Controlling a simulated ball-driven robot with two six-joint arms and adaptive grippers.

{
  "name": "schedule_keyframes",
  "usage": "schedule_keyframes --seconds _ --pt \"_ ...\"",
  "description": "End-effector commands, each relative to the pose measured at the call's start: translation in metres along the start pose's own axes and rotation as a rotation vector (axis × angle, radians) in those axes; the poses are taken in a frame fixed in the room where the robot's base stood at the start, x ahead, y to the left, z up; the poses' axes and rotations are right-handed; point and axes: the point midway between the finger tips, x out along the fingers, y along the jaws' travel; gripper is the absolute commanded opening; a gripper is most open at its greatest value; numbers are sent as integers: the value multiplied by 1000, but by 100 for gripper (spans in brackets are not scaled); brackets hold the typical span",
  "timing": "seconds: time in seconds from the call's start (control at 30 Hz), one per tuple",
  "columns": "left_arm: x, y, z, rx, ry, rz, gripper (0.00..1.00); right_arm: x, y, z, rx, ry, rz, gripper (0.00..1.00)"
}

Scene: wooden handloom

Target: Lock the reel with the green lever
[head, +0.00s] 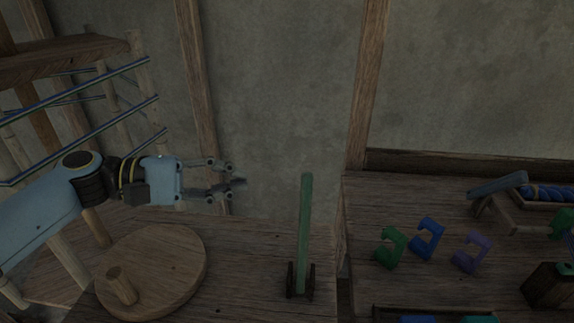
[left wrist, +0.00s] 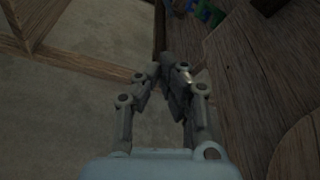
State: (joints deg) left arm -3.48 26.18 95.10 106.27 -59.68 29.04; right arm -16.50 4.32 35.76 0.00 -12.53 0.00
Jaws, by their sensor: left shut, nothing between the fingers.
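The green lever (head: 305,228) stands nearly upright in a small dark bracket (head: 300,281) on the wooden table, in the middle of the head view. My left gripper (head: 242,182) is to the left of the lever's upper part and apart from it. Its fingers are shut and empty, and they also show in the left wrist view (left wrist: 172,85). The lever does not show clearly in the left wrist view. The reel (head: 72,125), with posts and blue and green threads, stands at the far left, partly hidden by my left arm. My right gripper is in neither view.
A round wooden disc (head: 165,268) with a peg (head: 121,285) lies left of the lever. A second table (head: 358,190) on the right bears green, blue (head: 427,238) and purple (head: 471,252) hooks and a tray with blue yarn (head: 548,192). Space between gripper and lever is clear.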

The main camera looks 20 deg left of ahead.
Motion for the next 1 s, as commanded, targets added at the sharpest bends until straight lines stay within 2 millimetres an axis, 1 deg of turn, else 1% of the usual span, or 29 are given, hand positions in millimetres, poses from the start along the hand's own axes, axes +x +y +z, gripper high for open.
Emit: schedule_keyframes --seconds 0.13,0.33,0.47,0.57,0.73,0.93,0.97,1.0 --pt "-1 2 -1 -10 0 9 0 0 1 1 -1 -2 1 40" --pt "0 2 -1 -8 0 7 0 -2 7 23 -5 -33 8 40" --pt "7 3 -1 -8 0 10 0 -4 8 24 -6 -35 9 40" --pt "20 4 0 -8 0 12 0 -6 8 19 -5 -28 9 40" --pt "56 5 0 -10 -2 12 0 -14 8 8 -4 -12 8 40" --pt "98 5 0 -9 -1 11 0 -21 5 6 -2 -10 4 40" --pt "104 5 0 -9 -2 10 0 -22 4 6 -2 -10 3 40" --pt "97 4 9 -9 1 4 0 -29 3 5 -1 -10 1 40"
